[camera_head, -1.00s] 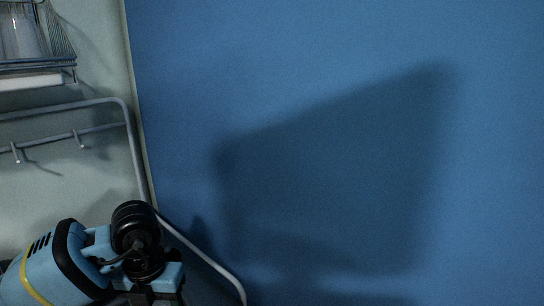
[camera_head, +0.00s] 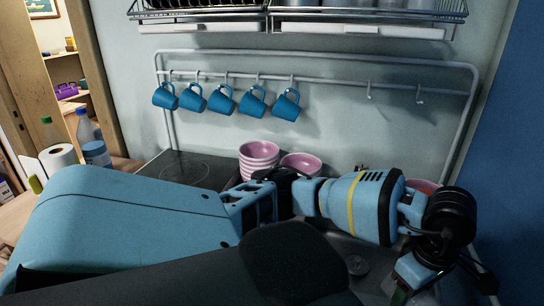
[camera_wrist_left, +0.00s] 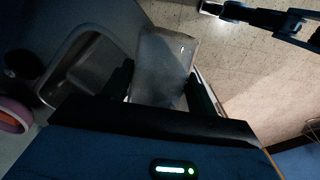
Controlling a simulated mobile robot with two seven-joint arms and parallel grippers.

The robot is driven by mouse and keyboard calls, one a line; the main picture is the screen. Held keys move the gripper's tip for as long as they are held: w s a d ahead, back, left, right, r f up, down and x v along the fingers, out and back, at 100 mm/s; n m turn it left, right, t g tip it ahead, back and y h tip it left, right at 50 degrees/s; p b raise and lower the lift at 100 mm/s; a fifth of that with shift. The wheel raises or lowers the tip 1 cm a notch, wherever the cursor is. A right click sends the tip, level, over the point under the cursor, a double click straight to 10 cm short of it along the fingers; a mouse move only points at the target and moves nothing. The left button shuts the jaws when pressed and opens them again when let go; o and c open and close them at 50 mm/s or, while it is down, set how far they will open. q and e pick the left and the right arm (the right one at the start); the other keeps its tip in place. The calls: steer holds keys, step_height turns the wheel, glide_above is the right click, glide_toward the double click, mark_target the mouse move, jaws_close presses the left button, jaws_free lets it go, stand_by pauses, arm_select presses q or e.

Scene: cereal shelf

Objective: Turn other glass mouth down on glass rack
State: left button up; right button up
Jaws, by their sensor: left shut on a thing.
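My left gripper (camera_wrist_left: 162,88) is shut on a clear glass (camera_wrist_left: 165,60), which sits between its two dark fingers in the left wrist view. The glass looks tilted; I cannot tell which end is its mouth. In the head view my left arm reaches across from the left, and its gripper and the glass are cut off or hidden at the lower right. A wire rack (camera_head: 365,15) runs along the top edge of the head view. The lower parts of some clear glasses (camera_head: 390,4) show on its right section. My right gripper is not clearly in view.
Several blue mugs (camera_head: 222,100) hang from a wall rail, with two empty hooks at its right. Pink bowls (camera_head: 259,152) stand behind my arm. A sink basin (camera_wrist_left: 75,75) lies left of the glass in the wrist view. A blue panel (camera_head: 515,140) closes off the right.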

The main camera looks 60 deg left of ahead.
arm_select(q)
steer(key=m, duration=0.6)
steer(key=shift+s+f, duration=0.2)
steer(key=shift+s, duration=0.15)
steer(key=m, duration=0.3)
steer(key=shift+s+f+m, duration=0.2)
steer(key=shift+s+m, duration=0.05)
steer(key=shift+m, duration=0.15)
steer(key=m, duration=0.3)
steer(key=shift+s+f+m, duration=0.15)
steer(key=shift+s+m, duration=0.05)
steer(key=shift+m, duration=0.2)
steer(key=m, duration=0.4)
steer(key=shift+s+f, duration=0.1)
steer(key=shift+s, duration=0.15)
